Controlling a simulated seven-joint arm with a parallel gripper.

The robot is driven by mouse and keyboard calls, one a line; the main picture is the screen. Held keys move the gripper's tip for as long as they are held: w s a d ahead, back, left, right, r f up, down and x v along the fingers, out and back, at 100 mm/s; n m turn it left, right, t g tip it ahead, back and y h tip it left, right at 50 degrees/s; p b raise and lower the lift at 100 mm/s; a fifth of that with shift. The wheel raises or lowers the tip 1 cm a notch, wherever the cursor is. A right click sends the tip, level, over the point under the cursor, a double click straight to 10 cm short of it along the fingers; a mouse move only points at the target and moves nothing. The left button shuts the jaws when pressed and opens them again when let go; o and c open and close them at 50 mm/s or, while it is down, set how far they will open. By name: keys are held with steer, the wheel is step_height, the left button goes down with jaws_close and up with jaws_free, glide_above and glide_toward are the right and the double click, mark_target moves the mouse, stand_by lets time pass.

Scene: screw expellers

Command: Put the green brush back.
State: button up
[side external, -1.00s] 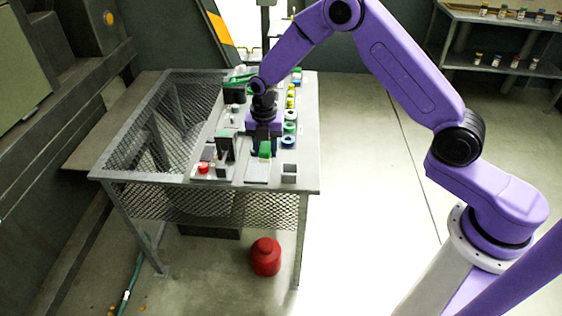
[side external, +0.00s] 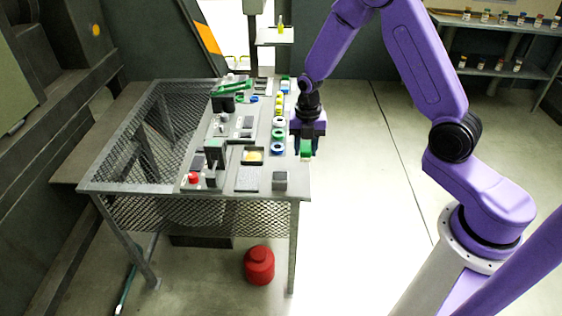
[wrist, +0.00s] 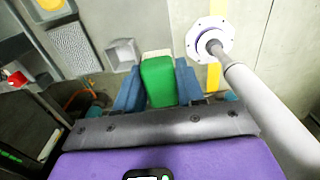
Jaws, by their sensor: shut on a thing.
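My gripper (side external: 307,140) is shut on the green brush (side external: 306,150), just beyond the right edge of the table in the side view. In the wrist view, the green brush (wrist: 158,82) sits between the two blue fingers of my gripper (wrist: 157,88), with a pale end showing past the green part. A small grey open box (side external: 280,180) stands at the table's front right corner. The grey box also shows in the wrist view (wrist: 122,53), left of the brush and apart from it.
The grey table (side external: 265,190) carries a dark tray with yellow contents (side external: 252,157), a flat grey plate (side external: 247,179), a red button (side external: 193,178) and a row of coloured rings (side external: 278,134). A red canister (side external: 259,265) is under the table.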

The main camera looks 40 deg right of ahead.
steer(key=w+f, duration=0.2)
steer(key=w, duration=0.3)
glide_above(281, 167)
steer(key=s, duration=0.1)
step_height(281, 167, down, 5)
steer(key=shift+f, duration=0.1)
steer(key=shift+w+f, duration=0.5)
steer(key=shift+f, duration=1.55)
steer(key=shift+f, duration=0.15)
steer(key=o, duration=1)
